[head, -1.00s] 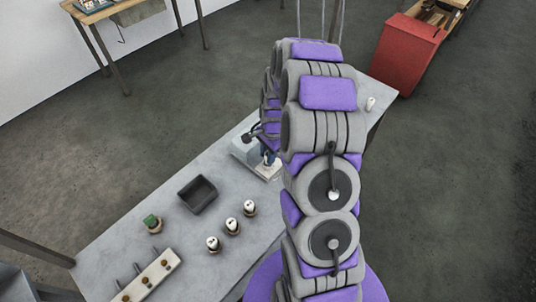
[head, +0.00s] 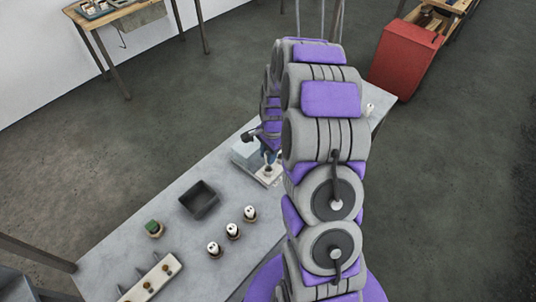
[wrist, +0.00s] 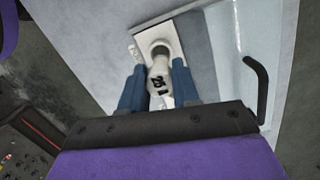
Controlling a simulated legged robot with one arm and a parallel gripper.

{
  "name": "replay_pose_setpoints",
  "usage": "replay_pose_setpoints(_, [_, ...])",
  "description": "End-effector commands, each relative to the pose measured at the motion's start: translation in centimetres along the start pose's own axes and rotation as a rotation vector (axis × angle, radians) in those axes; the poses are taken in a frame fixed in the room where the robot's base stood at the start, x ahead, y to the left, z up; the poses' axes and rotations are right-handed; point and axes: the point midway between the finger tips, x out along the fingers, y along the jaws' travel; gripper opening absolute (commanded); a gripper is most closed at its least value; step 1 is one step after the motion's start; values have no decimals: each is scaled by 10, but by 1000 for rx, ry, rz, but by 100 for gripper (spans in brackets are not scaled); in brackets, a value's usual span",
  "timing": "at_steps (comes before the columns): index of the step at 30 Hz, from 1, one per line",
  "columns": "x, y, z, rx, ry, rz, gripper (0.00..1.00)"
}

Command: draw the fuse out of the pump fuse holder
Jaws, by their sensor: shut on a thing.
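My gripper (wrist: 158,88) is shut on a white fuse (wrist: 158,72) with black marks, its blue fingers on either side of it. Just beyond the fuse in the wrist view is a dark round socket (wrist: 160,49) on the pale plate of the pump fuse holder (wrist: 180,45). I cannot tell whether the fuse's far end is still inside the socket. In the head view my gripper (head: 268,156) is just above the holder plate (head: 268,177), beside a pale box (head: 243,152). My arm hides part of this area.
A dark empty tray (head: 199,203) lies on the grey table (head: 125,222). A green-topped piece (head: 153,227) and a pale strip with brass studs (head: 150,283) are at the left. A small white piece (head: 370,108) stands at the far end.

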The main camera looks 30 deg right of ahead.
Motion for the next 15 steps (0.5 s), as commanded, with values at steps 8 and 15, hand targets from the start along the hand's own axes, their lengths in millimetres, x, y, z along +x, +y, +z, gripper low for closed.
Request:
replay_pose_setpoints(8, [-1,0,0,0,0,0,0])
replay_pose_setpoints(15, [-8,0,1,0,0,-1,0])
